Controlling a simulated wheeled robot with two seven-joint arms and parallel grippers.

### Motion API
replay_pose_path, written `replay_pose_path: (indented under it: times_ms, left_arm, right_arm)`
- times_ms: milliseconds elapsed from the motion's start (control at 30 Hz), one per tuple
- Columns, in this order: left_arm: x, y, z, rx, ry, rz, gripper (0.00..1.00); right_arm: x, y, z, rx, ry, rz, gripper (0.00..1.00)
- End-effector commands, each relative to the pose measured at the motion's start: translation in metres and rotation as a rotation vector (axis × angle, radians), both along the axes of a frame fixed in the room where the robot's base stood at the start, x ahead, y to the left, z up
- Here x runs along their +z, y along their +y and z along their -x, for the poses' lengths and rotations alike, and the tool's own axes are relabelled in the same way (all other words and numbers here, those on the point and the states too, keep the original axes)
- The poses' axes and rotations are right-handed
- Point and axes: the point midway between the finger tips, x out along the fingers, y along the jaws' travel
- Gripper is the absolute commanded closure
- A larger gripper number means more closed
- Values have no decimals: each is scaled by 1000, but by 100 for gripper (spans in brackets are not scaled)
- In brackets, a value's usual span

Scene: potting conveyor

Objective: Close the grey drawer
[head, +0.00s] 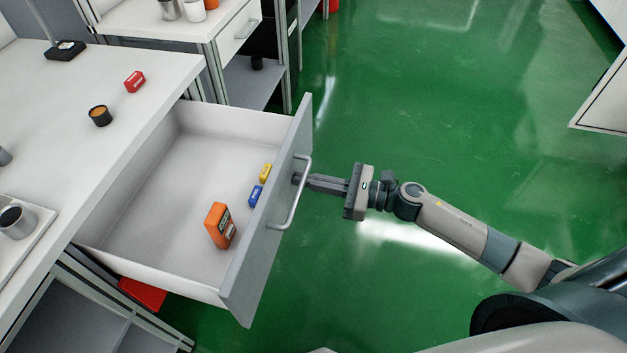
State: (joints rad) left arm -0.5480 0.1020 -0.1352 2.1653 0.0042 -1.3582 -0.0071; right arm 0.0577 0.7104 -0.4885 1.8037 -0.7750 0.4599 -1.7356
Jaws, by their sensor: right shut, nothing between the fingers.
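The grey drawer (262,250) stands pulled out from under the white worktop at the left of the head view. Its grey front faces right and carries a silver bar handle (295,203). An orange box (220,226), a blue item (256,196) and a yellow item (265,173) lie inside near the front. My right gripper (298,179) is shut and empty. Its fingertips are at the drawer front, by the far part of the handle; I cannot tell whether they touch. My left gripper is not in view.
The white worktop (60,110) holds a red box (134,82), a dark cup (100,115) and a tray (35,240) with a metal cup. Another drawer unit (237,38) stands behind. The green floor (450,110) to the right is clear.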

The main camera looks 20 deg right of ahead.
Motion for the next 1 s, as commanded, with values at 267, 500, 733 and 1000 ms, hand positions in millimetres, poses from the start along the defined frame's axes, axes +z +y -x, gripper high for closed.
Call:
replay_pose_path:
  times_ms: [267,500,733,1000]
  left_arm:
    - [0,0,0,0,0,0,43]
    - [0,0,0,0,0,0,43]
    - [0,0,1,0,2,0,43]
    - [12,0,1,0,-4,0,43]
  right_arm:
    - [2,34,-23,2,-4,-2,100]
    - [1,71,-48,2,-3,-2,100]
    - [1,107,-72,2,-1,-2,100]
    - [1,150,-101,2,-2,-2,100]
